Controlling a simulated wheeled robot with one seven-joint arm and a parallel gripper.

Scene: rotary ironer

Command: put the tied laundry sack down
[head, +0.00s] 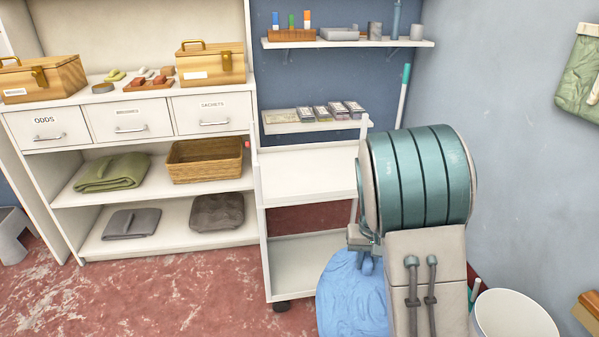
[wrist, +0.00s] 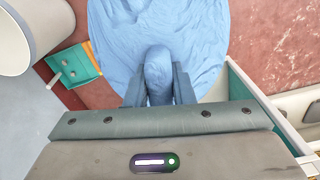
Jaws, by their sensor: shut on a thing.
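The tied laundry sack (head: 345,295) is light blue cloth, low beside the white trolley, partly hidden behind my arm in the head view. In the wrist view the sack (wrist: 205,30) spreads out below my gripper, with its rounded, bunched neck between the fingers. My gripper (wrist: 159,82) is shut on that neck. In the head view the gripper is mostly hidden by my arm. I cannot tell whether the sack's underside touches the floor.
The white trolley (head: 308,190) stands close beside the sack. A white bin (head: 515,315) is to the right; a teal dustpan-like item (wrist: 78,66) lies near it. Shelving with drawers (head: 130,121) stands left. The red floor (head: 150,300) before it is clear.

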